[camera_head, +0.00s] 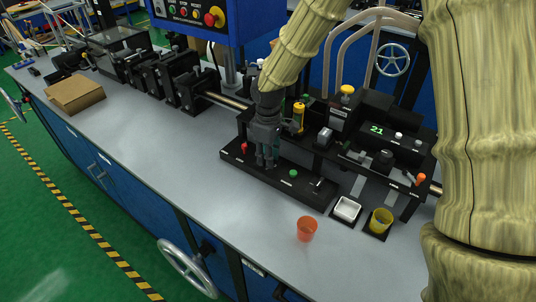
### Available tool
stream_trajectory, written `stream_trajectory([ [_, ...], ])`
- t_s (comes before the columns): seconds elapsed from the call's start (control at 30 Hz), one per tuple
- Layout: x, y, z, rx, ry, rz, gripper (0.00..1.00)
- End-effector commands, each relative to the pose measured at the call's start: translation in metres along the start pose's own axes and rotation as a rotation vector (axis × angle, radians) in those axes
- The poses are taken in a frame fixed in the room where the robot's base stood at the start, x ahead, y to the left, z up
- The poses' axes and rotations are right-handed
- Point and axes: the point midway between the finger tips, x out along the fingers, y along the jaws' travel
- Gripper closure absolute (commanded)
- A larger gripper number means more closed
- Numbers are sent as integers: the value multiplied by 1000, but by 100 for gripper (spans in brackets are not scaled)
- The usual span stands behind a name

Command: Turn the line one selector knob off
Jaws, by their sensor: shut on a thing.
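My gripper (266,164) points down onto the left part of a low black control panel (275,184) on the grey bench. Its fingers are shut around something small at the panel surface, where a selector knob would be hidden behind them. The knob itself and its pointing direction cannot be seen. A red control (243,148) stands just left of the fingers.
The bench's left front is clear near a cardboard box (75,95).

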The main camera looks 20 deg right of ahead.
Motion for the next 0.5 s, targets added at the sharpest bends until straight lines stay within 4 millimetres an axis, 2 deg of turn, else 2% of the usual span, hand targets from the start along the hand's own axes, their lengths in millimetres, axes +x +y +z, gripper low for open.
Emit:
stream_trajectory([
  [0.5,-6,2,-2,433,3,6,97],
])
